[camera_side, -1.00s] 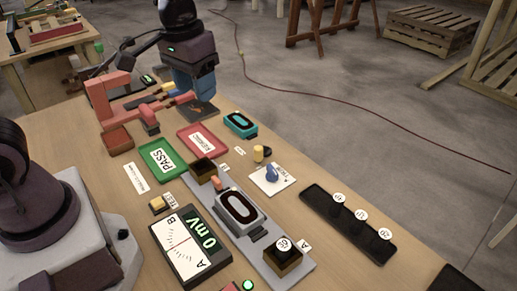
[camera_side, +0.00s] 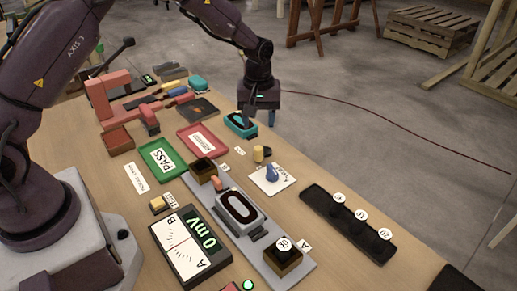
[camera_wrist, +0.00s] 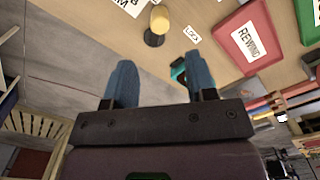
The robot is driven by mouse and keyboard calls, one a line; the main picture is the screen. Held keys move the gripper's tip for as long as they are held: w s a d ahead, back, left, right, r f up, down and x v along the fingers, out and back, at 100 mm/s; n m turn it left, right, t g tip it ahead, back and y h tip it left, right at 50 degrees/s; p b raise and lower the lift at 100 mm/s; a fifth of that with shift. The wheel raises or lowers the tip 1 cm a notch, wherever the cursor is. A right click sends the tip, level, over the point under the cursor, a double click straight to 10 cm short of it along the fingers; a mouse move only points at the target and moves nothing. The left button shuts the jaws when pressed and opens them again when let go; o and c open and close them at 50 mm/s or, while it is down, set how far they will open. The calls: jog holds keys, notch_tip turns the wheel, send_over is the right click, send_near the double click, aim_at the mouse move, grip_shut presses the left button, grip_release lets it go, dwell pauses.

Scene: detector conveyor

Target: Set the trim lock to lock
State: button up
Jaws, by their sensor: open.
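The trim lock looks to be the small yellow knob (camera_side: 259,154) on a dark base, behind the white plate with the blue trim knob (camera_side: 271,175). In the wrist view the yellow knob (camera_wrist: 159,20) is near the top, with a LOCK label (camera_wrist: 192,33) to its right. I cannot tell its setting. My gripper (camera_side: 262,116) is above the table's far edge, beside the teal-framed block (camera_side: 240,125) and beyond the yellow knob. Its blue fingers (camera_wrist: 160,80) are apart, with nothing held between them.
A red tray (camera_side: 203,140) and a green PASS tray (camera_side: 162,159) lie to the left. A grey rail (camera_side: 228,222) with a ring block and a meter (camera_side: 190,247) are nearer. A black tray with several weights (camera_side: 347,225) is at the right.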

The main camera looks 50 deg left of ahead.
aim_at(258, 146)
notch_tip(258, 146, down, 10)
jog(key=shift+r, duration=0.1)
jog(key=shift+c, duration=0.2)
jog(key=c, duration=0.9)
